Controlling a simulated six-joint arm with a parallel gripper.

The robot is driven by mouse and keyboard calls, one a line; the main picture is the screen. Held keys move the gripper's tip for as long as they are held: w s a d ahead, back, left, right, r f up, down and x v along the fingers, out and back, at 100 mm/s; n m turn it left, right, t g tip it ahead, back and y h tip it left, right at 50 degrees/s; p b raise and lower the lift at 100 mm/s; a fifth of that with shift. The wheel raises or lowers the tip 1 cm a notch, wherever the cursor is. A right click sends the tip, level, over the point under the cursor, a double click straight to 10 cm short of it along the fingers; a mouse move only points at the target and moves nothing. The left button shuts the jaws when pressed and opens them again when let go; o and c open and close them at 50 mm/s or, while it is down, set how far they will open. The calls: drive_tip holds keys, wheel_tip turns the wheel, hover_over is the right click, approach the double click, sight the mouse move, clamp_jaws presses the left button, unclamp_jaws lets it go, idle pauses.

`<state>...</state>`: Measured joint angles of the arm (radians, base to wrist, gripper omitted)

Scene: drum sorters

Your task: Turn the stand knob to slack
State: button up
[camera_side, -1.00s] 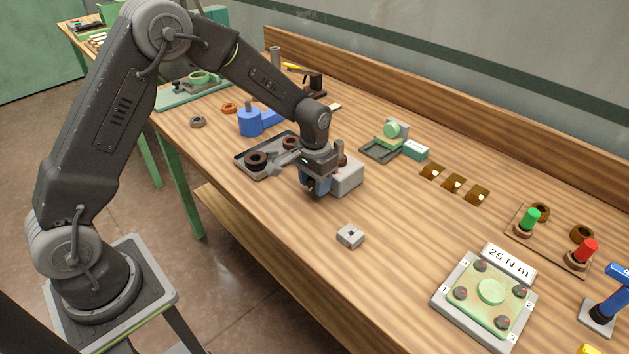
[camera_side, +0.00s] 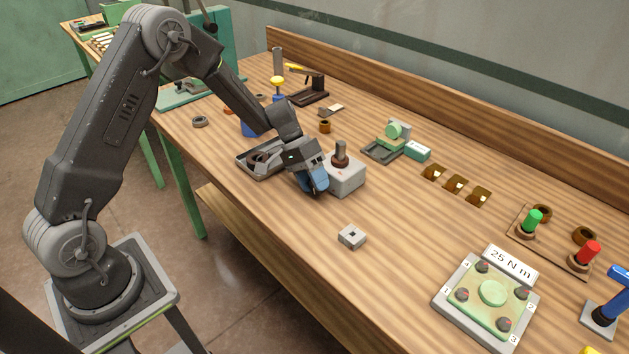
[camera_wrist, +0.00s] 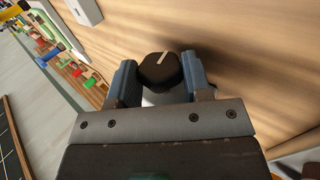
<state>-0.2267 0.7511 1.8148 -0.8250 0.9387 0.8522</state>
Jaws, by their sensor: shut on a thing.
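The stand is a grey box (camera_side: 349,179) with a dark peg on a brown ring (camera_side: 340,155) on its top, in the middle of the bench. My gripper (camera_side: 318,188) is low at its left side, tilted over, and hides the knob in the side view. In the wrist view, the black round knob (camera_wrist: 160,71) with a white pointer line sits between the two blue fingers of my gripper (camera_wrist: 161,80). The fingers are shut on it. The line points up and slightly right in that view. No slack mark is readable.
A dark tray (camera_side: 250,165) with round parts lies just left of my gripper. A small grey block (camera_side: 352,236) lies in front. A green fixture plate (camera_side: 487,300) with a "25 N m" sign (camera_side: 510,264) is at right. Bare wood lies between.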

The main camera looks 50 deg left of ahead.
drive_tip(key=shift+w+a+h, duration=0.1)
drive_tip(key=shift+h, duration=0.6)
drive_tip(key=o, duration=0.9)
drive_tip(key=shift+f, duration=0.1)
